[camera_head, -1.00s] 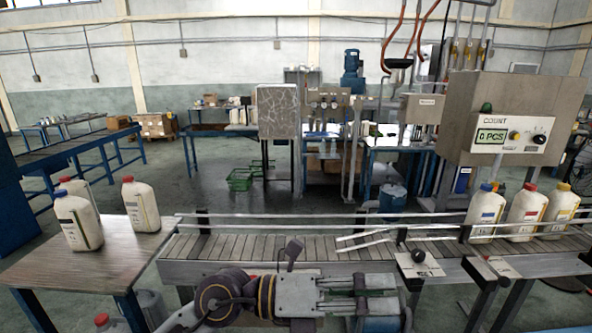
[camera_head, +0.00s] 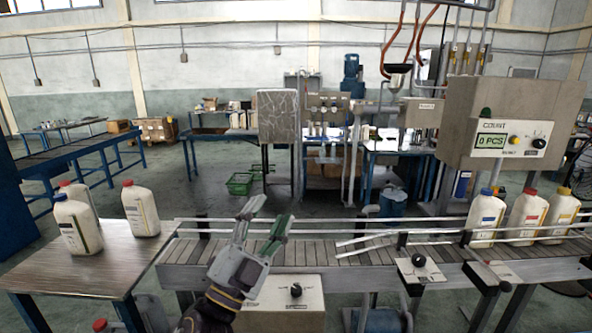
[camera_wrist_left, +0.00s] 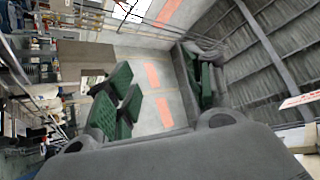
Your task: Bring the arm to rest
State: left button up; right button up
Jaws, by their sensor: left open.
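My left gripper (camera_head: 262,224) is at the lower middle of the head view, in front of the conveyor (camera_head: 330,250), with its fingers pointing up. It is open and empty. In the left wrist view its green-padded fingers (camera_wrist_left: 150,95) are spread apart, with nothing between them. My right gripper is not in view.
Two white bottles (camera_head: 77,224) (camera_head: 141,211) stand on the table (camera_head: 110,264) at left, a third partly behind. Three bottles (camera_head: 487,217) (camera_head: 527,214) (camera_head: 560,216) stand on the conveyor's right end, below a counter box (camera_head: 500,118) reading 0 PCS. A knob box (camera_head: 282,300) sits below the conveyor's front.

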pick_arm(q)
jog(key=w+a+f+n+g+y, duration=0.1)
jog(key=a+f+n+g+y, duration=0.1)
jog(key=a+f+n+y, duration=0.45)
jog(key=a+f+n+g+y, duration=0.2)
jog(key=a+f, duration=0.1)
jog(key=f, duration=0.6)
jog(key=w+a+f+n+g+y, duration=0.1)
jog(key=a+f+n+g+y, duration=0.1)
jog(key=a+f+n+y, duration=0.45)
jog(key=s+f+g+h, duration=0.3)
jog(key=s+f+g, duration=0.9)
jog(key=s+f, duration=0.85)
notch_tip(320, 180, down, 33)
jog(key=s+a+g, duration=0.1)
jog(key=a, duration=0.1)
jog(key=s+a+f, duration=0.3)
jog(key=s+f, duration=0.7)
jog(key=s+a+f+g, duration=0.1)
jog(key=s+a+f, duration=0.2)
jog(key=s+f, duration=0.7)
jog(key=shift+s+a+f+m, duration=0.2)
jog(key=shift+s+f+m, duration=0.1)
jog(key=shift+s, duration=0.35)
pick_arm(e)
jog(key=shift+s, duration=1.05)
